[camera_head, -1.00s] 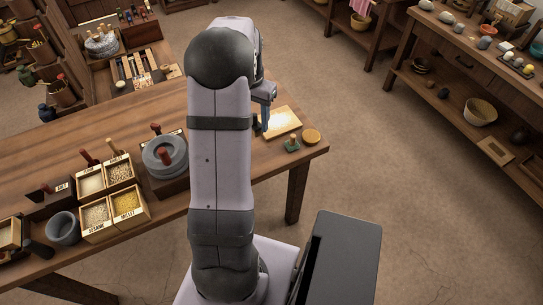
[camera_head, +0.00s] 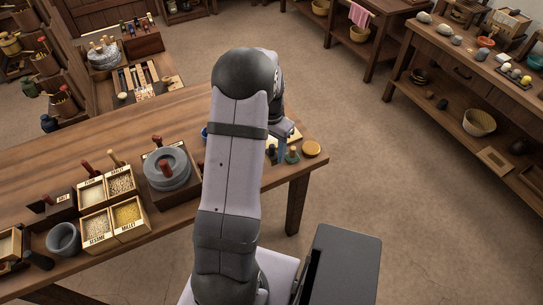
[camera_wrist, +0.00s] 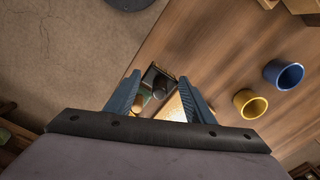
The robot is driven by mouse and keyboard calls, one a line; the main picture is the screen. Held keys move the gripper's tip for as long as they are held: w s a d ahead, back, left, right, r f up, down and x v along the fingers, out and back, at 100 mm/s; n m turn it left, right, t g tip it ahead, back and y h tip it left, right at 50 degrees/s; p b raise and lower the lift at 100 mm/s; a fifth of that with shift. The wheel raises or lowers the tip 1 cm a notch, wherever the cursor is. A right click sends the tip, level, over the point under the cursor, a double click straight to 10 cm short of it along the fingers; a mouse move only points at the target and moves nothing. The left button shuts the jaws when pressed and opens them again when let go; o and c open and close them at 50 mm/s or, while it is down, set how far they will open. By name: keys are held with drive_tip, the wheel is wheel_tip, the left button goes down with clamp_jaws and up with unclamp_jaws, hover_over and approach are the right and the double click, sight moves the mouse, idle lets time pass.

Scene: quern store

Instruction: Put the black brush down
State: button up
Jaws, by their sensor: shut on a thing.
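The black brush (camera_wrist: 156,78) shows between the fingertips of my gripper (camera_wrist: 160,82) in the wrist view. The gripper is shut on it. In the head view my gripper (camera_head: 280,148) is low over the right end of the wooden table (camera_head: 312,167), partly hidden by my arm. A dark shape beside the fingers there is probably the brush. I cannot tell whether the brush touches the table.
A stone quern (camera_head: 168,167) and grain boxes lie left.

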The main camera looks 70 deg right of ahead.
sight(272, 154)
drive_tip(key=shift+f+p, duration=0.35)
drive_tip(key=shift+f, duration=1.6)
drive_tip(key=shift+f, duration=0.15)
drive_tip(key=o, duration=0.9)
wheel_tip(272, 154, up, 12)
drive_tip(key=shift+r+b, duration=0.2)
drive_tip(key=shift+b, duration=0.95)
